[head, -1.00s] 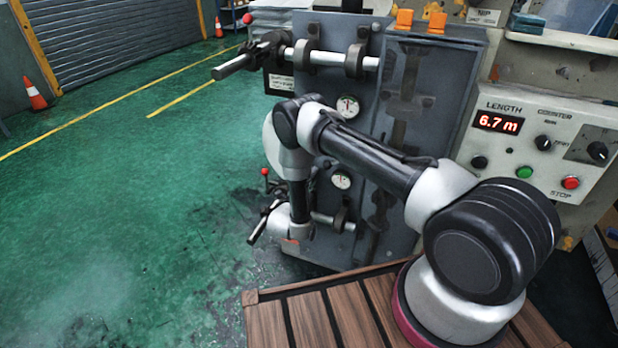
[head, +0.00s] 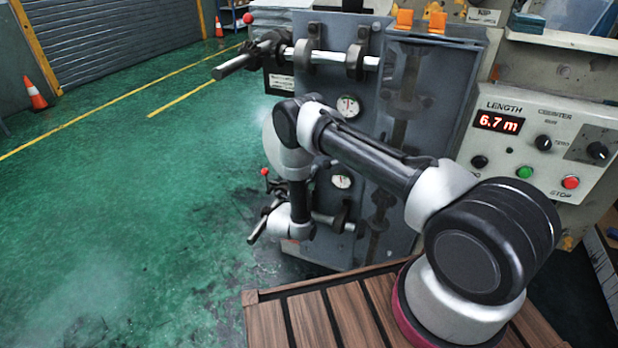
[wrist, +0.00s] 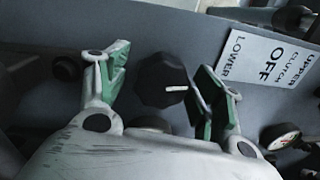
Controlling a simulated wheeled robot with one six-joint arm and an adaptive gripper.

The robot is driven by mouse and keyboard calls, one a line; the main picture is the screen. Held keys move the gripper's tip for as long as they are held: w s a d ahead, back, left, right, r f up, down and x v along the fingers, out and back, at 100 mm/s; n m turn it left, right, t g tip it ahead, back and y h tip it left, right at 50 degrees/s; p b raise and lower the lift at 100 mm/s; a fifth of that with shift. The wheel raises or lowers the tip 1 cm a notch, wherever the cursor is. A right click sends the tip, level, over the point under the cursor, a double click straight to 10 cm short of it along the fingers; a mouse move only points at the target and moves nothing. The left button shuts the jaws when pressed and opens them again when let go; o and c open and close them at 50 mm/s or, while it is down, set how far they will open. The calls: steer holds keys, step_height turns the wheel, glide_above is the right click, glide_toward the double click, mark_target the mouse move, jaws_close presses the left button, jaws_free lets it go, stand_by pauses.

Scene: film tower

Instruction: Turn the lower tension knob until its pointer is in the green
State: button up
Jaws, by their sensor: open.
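In the wrist view a black faceted knob (wrist: 160,84) with a white pointer line sits on the grey panel. My gripper (wrist: 161,76) is open, with one green-padded finger on each side of the knob. The right finger is close to the knob's edge; I cannot tell whether it touches. In the head view the lower gauge (head: 341,181) shows on the machine, while my arm hides the knob and gripper.
A placard (wrist: 266,57) with LOWER, OFF and UPPER stands beside the knob. In the head view, metal bars with black handles (head: 235,67) stick out left of the machine. A length counter (head: 498,122) reads 6.7 m.

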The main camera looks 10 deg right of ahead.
steer(key=v, duration=1.2)
steer(key=shift+f, duration=0.1)
